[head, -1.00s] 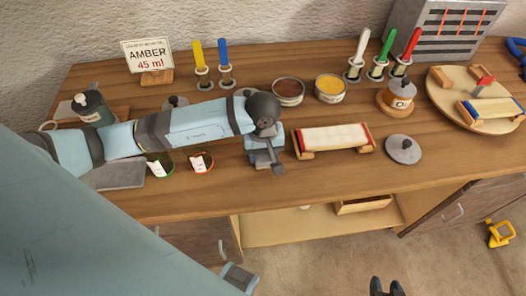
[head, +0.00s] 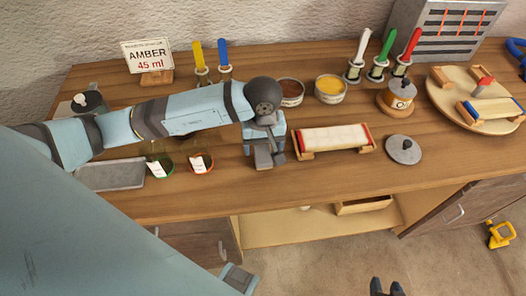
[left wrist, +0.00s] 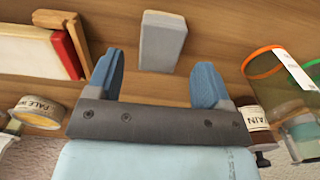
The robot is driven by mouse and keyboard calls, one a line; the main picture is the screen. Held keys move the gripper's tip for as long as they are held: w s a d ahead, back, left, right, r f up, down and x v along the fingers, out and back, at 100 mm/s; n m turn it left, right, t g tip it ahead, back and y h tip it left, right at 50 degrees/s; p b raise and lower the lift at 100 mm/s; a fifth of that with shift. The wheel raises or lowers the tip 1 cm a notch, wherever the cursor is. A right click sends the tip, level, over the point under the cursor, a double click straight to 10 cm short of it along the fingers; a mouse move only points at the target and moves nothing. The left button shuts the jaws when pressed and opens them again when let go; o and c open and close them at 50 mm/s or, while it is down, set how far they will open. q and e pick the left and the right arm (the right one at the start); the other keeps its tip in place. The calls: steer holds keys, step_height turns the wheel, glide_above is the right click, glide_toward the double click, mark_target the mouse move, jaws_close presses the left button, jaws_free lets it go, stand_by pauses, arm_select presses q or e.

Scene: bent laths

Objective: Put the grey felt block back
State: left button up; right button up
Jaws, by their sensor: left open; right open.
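The grey felt block (left wrist: 162,42) lies on the wooden bench, seen in the left wrist view just beyond and between my blue fingertips. In the head view the block (head: 263,157) is partly hidden by my left gripper (head: 265,146). My left gripper is open above the block, its fingers apart and empty in the left wrist view (left wrist: 160,75). My right gripper (head: 387,288) shows only as dark tips at the bottom edge of the head view, open, away from the bench.
A cream pad in a wooden frame (head: 333,138) stands just right of the block. Green and red-rimmed cups (head: 202,164) and a grey tray (head: 112,177) are to the left. Tins (head: 331,90) stand behind, and a grey lid (head: 403,150) lies at right. The bench front is clear.

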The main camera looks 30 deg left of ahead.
mark_target(263, 153)
arm_select(q)
step_height(263, 153, up, 8)
stand_by(0.7)
